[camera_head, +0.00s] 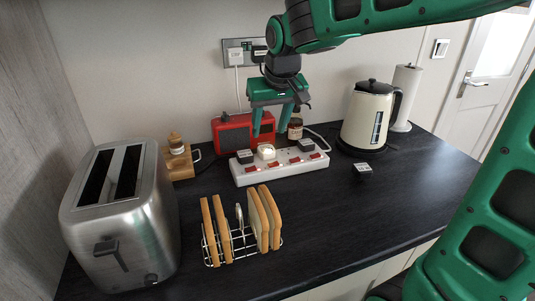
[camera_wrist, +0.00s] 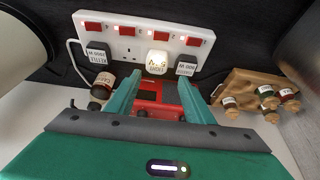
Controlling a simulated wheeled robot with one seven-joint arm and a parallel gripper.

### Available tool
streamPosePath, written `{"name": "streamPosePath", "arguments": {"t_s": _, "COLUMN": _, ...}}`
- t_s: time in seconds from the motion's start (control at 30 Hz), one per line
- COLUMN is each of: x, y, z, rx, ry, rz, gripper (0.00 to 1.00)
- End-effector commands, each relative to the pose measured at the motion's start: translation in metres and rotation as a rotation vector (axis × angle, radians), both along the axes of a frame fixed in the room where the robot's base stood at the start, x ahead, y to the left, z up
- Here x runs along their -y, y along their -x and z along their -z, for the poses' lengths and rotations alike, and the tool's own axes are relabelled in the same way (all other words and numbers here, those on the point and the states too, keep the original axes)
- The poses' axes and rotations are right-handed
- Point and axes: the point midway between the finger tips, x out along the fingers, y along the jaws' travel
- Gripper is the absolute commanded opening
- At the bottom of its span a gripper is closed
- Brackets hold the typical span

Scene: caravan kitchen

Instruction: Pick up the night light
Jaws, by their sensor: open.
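The night light (camera_head: 266,151) is a small white, glowing plug-in unit on the white power strip (camera_head: 252,178). My gripper (camera_head: 270,131) is open and empty, pointing down above the strip near the night light. In the wrist view its two green fingers (camera_wrist: 160,88) are spread, with the night light beyond the gap between their tips. There is no visible contact with it.
A dark plug (camera_head: 245,157) labelled for the kettle is also on the strip. The red radio (camera_head: 232,134) and a dark bottle (camera_head: 295,127) stand close behind. The kettle (camera_head: 368,118) is right, the toast rack (camera_head: 212,252) in front, the toaster (camera_head: 122,215) left. The counter's front right is mostly clear.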

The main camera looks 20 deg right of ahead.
Motion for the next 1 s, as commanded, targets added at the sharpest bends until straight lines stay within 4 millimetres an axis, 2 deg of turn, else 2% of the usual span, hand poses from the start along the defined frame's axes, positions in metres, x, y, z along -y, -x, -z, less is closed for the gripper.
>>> {"name": "streamPosePath", "arguments": {"t_s": 0.13, "x": 0.002, "y": -0.008, "z": 0.023, "rx": -0.006, "ry": 0.001, "rz": 0.004, "gripper": 0.48}}
{"name": "streamPosePath", "arguments": {"t_s": 0.47, "x": 0.005, "y": -0.018, "z": 0.046, "rx": -0.004, "ry": 0.001, "rz": 0.006, "gripper": 0.48}}
{"name": "streamPosePath", "arguments": {"t_s": 0.7, "x": 0.008, "y": -0.032, "z": 0.076, "rx": -0.005, "ry": 0.001, "rz": 0.007, "gripper": 0.48}}
{"name": "streamPosePath", "arguments": {"t_s": 0.83, "x": 0.008, "y": -0.036, "z": 0.084, "rx": -0.003, "ry": 0.001, "rz": 0.007, "gripper": 0.48}}
{"name": "streamPosePath", "arguments": {"t_s": 1.0, "x": 0.008, "y": -0.037, "z": 0.085, "rx": -0.002, "ry": 0.000, "rz": 0.007, "gripper": 0.48}}
